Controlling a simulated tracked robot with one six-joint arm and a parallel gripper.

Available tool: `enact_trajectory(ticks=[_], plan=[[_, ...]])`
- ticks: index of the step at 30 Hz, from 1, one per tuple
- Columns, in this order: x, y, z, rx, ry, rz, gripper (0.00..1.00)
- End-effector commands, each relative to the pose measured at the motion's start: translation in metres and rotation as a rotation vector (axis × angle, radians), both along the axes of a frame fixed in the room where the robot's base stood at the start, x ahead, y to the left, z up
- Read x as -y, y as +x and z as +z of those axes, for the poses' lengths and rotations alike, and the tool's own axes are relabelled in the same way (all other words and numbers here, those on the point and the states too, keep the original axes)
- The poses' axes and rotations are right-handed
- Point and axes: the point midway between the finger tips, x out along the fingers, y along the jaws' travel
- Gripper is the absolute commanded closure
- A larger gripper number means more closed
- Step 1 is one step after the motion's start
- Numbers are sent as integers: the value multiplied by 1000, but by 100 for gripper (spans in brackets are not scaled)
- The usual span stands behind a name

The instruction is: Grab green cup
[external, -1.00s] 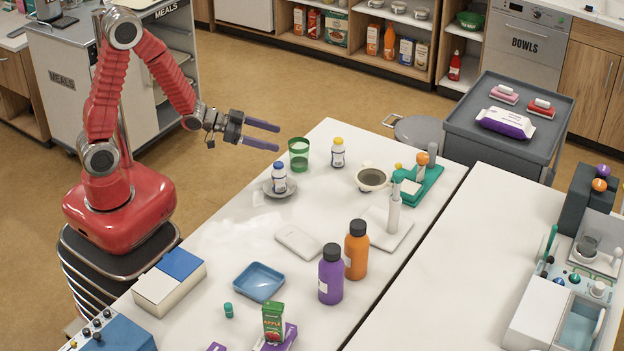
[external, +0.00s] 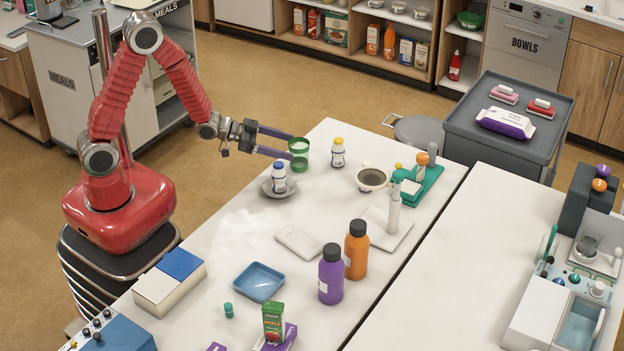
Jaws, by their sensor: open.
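The green cup (external: 299,162) is see-through and stands upright near the far left edge of the white table. My gripper (external: 290,147) is open, with its two purple fingers pointing right at the cup. In the picture, one fingertip reaches the cup's rim and the other overlaps its left side. The fingers look to be on either side of the cup, but I cannot tell whether they touch it.
A white bottle with a blue cap (external: 279,176) stands on a grey saucer just in front of the cup.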

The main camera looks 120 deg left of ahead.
Motion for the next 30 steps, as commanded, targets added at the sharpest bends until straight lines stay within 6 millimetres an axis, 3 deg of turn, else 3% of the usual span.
enact_trajectory(ticks=[9,23,30], plan=[[-19,29,-13,0,0,0,26],[-22,33,-15,1,-1,0,26],[-38,52,-24,1,0,-1,26]])
